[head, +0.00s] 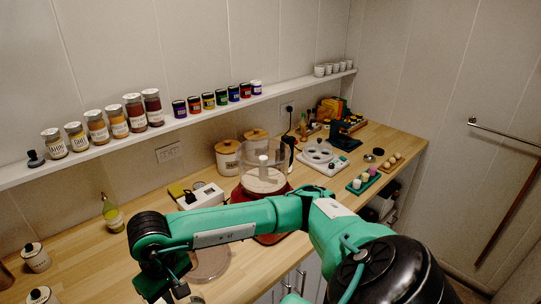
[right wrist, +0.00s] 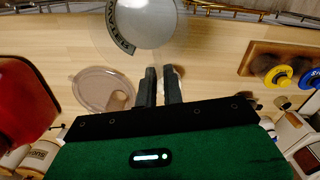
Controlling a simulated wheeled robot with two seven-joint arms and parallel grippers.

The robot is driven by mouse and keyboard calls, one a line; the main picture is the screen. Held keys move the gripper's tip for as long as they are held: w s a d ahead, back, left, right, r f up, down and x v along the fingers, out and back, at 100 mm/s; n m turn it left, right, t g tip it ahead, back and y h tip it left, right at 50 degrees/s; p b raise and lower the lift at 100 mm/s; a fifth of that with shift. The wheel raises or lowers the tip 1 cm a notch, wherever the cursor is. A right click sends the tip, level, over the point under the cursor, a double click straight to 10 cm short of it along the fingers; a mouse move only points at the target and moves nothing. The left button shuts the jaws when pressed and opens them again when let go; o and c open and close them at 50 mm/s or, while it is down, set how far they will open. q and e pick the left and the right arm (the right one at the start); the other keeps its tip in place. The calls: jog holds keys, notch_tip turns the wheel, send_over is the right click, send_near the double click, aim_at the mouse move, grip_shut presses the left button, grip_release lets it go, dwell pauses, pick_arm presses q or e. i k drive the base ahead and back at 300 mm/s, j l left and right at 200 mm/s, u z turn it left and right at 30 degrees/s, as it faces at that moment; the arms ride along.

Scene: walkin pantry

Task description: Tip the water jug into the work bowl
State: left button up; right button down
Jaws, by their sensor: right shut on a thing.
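The clear work bowl (head: 264,172) stands on its red base (head: 238,194) at the middle of the counter, partly behind my green right arm. The red base also fills the left edge of the right wrist view (right wrist: 22,98). My right gripper (right wrist: 160,72) is shut, with its two dark fingers at the near side of the clear water jug (right wrist: 150,25). The jug has a dark-lettered label and is cut off by the top edge. The part between the fingers is hardly visible. The jug is not discernible in the head view. My left gripper is not in view.
A round clear lid (head: 210,264) lies flat on the counter, also in the right wrist view (right wrist: 103,90). A wooden rack with weights (right wrist: 280,70) is at the right there.

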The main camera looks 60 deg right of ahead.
aim_at(258, 181)
jog(key=z, duration=1.75)
